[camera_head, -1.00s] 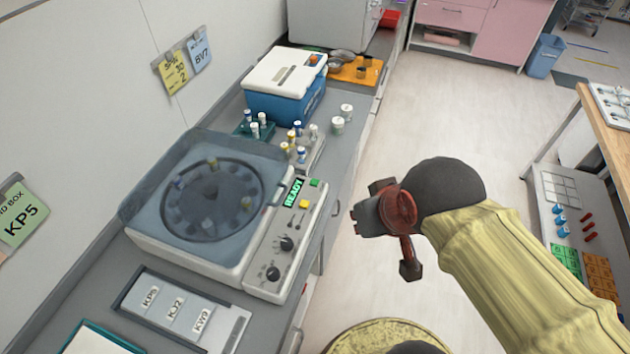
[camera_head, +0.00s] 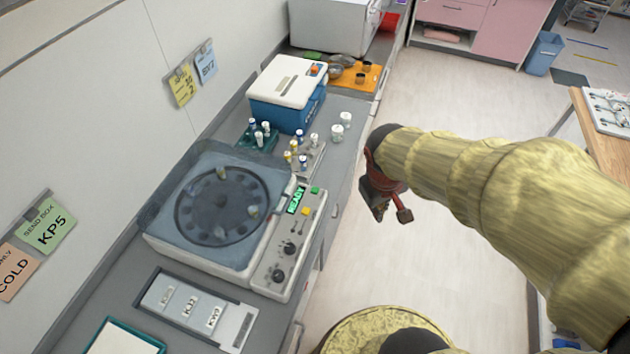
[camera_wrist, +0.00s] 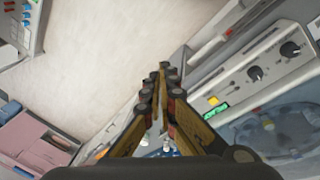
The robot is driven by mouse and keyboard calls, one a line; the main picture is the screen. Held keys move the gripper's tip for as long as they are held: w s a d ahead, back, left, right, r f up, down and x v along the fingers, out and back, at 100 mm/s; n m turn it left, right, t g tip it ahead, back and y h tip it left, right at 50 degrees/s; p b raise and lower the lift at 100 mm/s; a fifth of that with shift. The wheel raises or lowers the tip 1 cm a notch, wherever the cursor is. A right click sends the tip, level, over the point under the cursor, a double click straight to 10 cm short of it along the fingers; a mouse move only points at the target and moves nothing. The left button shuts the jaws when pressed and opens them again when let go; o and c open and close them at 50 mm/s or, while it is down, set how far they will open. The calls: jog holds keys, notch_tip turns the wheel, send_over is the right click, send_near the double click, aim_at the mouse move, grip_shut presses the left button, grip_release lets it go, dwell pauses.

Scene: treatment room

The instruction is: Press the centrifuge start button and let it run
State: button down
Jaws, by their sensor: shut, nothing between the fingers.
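The centrifuge (camera_head: 158,240) stands on the grey counter with its see-through lid down over a dark round rotor. Its control panel (camera_head: 268,258) has a green READY display (camera_head: 296,200), a green button (camera_head: 315,190), a yellow button (camera_head: 305,211) and two black knobs. The panel also shows at the right of the wrist view, with the yellow button (camera_wrist: 213,101) and the knobs (camera_wrist: 254,73). My gripper (camera_head: 378,212) is shut and empty, in the air over the floor, right of the panel and apart from it. Its fingertips (camera_wrist: 163,68) meet in the wrist view.
Capped vials in racks (camera_head: 262,142) and two white jars (camera_head: 339,130) stand behind the centrifuge. Further back are a blue cooler box (camera_head: 285,110) and an orange tray (camera_head: 352,80). A label holder (camera_head: 240,322) lies in front. Open floor lies right of the counter.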

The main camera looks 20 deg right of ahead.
jog(key=w+d+f+n+p, duration=0.5)
jog(key=w+n, duration=0.3)
jog(key=w, duration=0.1)
jog(key=n+t+y+p, duration=0.2)
jog(key=n+t+y, duration=0.4)
jog(key=n, duration=1.8)
send_over(317, 188)
jog(key=shift+s+f, duration=0.1)
jog(key=shift+f, duration=0.7)
jog(key=shift+f, duration=0.1)
notch_tip(317, 188, down, 8)
jog(key=b, duration=0.6)
jog(key=shift+f+b, duration=0.35)
jog(key=shift+b, duration=0.1)
